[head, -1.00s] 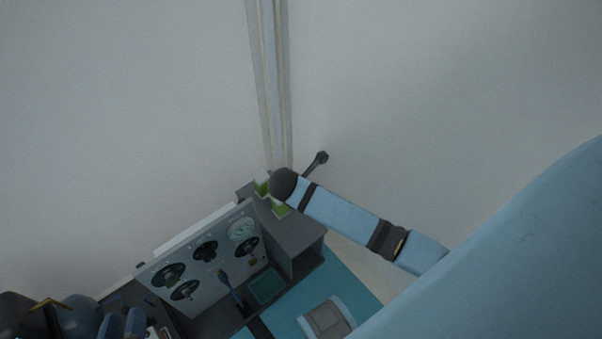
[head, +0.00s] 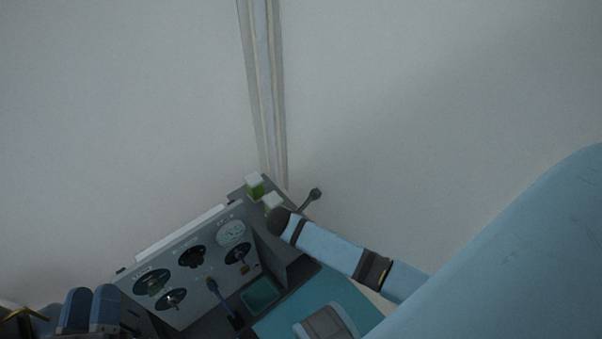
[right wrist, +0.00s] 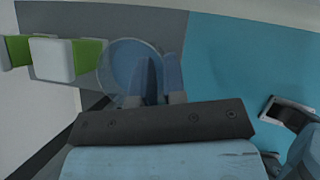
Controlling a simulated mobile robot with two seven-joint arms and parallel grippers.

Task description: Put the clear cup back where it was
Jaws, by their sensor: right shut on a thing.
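The clear cup (right wrist: 122,62) shows in the right wrist view as a round, bluish see-through rim over a grey surface. My right gripper (right wrist: 161,75) is shut on its right side, with one finger inside the rim and one outside. I cannot tell whether the cup touches the surface. In the head view the cup and the right gripper cannot be made out. My left gripper (head: 91,311) is at the bottom left of the head view, partly cut off, and its opening is unclear.
White-and-green boxes (right wrist: 53,59) stand just left of the cup; they also show on the grey cabinet top (head: 254,186) in the head view. A panel with several dials (head: 212,262) stands left of the cabinet. A teal mat (right wrist: 235,60) lies right of the cup.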

